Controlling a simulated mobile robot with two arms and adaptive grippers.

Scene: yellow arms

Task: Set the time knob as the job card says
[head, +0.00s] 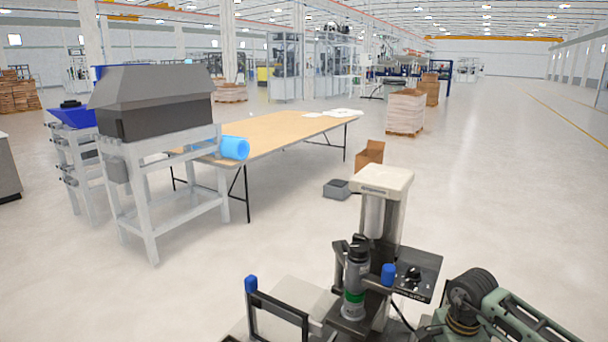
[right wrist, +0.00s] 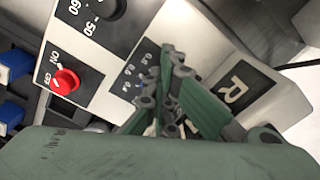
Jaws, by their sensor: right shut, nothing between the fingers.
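A black knob (right wrist: 106,6) with the numbers 50 and 60 beside it shows at the top of the right wrist view, cut off by the frame edge; its pointer is not readable. A red knob (right wrist: 65,82) marked ON and OFF sits below it on the white panel (right wrist: 118,62). My right gripper (right wrist: 169,58) is shut and empty, over a small scale reading about 0.4 to 0.8, to the right of both knobs. In the head view the machine (head: 384,190) stands at the bottom, with a small dark panel (head: 425,268). No job card can be made out.
Blue-capped posts (head: 251,284) and a dark cylinder with a green band (head: 354,280) stand at the machine's front. A long table (head: 285,128) with a blue roll (head: 234,148) is behind, left. Open floor lies to the right.

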